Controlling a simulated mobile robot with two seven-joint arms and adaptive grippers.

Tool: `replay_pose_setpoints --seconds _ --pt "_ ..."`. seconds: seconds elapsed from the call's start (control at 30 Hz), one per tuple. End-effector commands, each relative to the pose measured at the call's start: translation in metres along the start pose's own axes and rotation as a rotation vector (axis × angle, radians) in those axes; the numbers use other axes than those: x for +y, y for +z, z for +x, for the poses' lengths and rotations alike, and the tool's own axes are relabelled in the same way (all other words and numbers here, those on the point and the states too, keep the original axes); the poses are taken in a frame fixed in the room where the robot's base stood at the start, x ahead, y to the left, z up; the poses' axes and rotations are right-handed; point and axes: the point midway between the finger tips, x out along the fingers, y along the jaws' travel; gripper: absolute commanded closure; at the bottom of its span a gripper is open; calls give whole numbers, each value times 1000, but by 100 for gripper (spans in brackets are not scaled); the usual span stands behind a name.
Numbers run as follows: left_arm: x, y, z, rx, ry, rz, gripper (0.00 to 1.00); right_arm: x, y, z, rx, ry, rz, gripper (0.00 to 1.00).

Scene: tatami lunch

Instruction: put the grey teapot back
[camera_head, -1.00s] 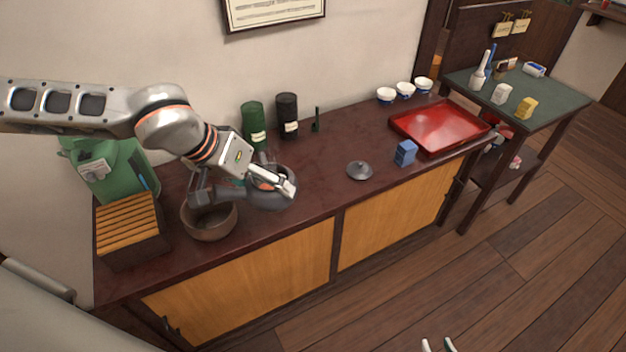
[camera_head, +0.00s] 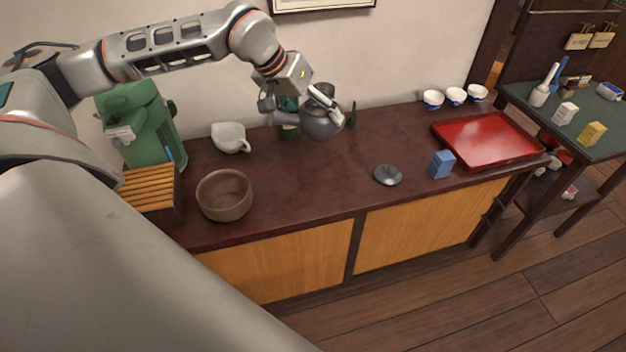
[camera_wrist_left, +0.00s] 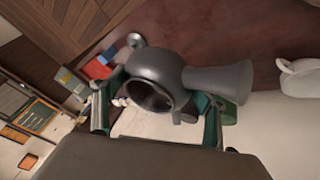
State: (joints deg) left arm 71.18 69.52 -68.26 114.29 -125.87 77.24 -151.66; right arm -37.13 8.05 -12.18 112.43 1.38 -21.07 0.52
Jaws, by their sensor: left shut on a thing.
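The grey teapot (camera_head: 322,124) is held by my left gripper (camera_head: 298,106) over the back part of the dark counter (camera_head: 300,185). It appears to be above the surface, but the gap is hard to judge. In the left wrist view the teapot (camera_wrist_left: 158,66) sits between the two fingers of my left gripper (camera_wrist_left: 157,115), its round top opening uncovered and its thick side tube pointing right. A grey lid (camera_head: 388,175) lies apart on the counter, right of the teapot. My right gripper is not in view.
A brown bowl (camera_head: 225,196) and white pitcher (camera_head: 229,137) stand left of the teapot. A green canister (camera_head: 288,128) is close behind it. A blue box (camera_head: 441,164) and red tray (camera_head: 480,160) are to the right. The counter's middle is clear.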

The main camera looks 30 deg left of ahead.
Motion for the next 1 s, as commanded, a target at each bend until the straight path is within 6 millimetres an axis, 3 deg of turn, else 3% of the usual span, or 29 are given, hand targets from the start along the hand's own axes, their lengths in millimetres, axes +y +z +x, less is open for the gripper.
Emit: replay_pose_setpoints --seconds 0.1,0.37,1.0 --pt "-16 -9 -2 -1 -3 -28 64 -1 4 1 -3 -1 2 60" --pt "-32 -11 3 -5 -5 -45 64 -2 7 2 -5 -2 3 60" --pt "-69 47 118 -3 -4 -45 64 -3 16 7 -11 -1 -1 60"
